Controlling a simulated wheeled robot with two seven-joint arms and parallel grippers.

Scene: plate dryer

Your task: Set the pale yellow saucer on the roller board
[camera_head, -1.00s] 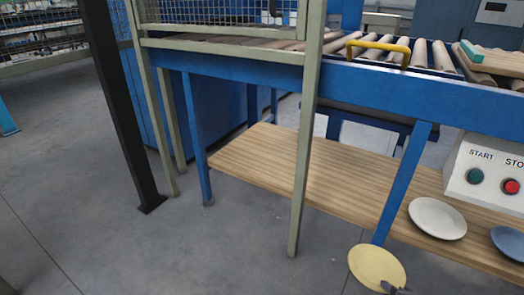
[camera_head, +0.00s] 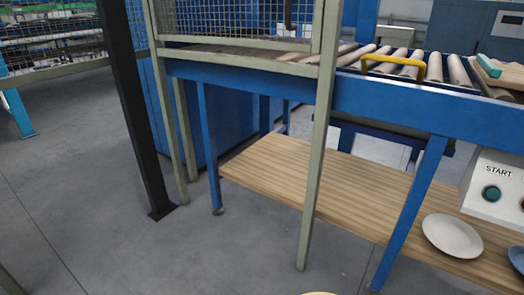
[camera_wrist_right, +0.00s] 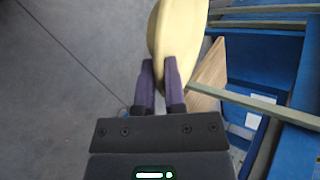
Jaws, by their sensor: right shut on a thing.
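The pale yellow saucer (camera_wrist_right: 180,30) is gripped at its rim by my right gripper (camera_wrist_right: 160,72) in the right wrist view. It is seen nearly edge-on there, and its far part is cut off by the top edge. In the head view only a sliver of the saucer (camera_head: 319,293) shows at the bottom edge, with the right gripper out of frame. A wooden board (camera_head: 508,74) with a teal strip lies on the roller conveyor at the right edge of the head view, partly cut off. My left gripper is not in view.
A blue conveyor frame (camera_head: 400,104) with rollers and a yellow handle (camera_head: 393,68) stands ahead. Below, a wooden shelf (camera_head: 310,190) bears a white plate (camera_head: 452,236) and a partly visible blue plate. A pale post (camera_head: 316,170) and black post (camera_head: 135,120) stand in front. Grey floor is open at left.

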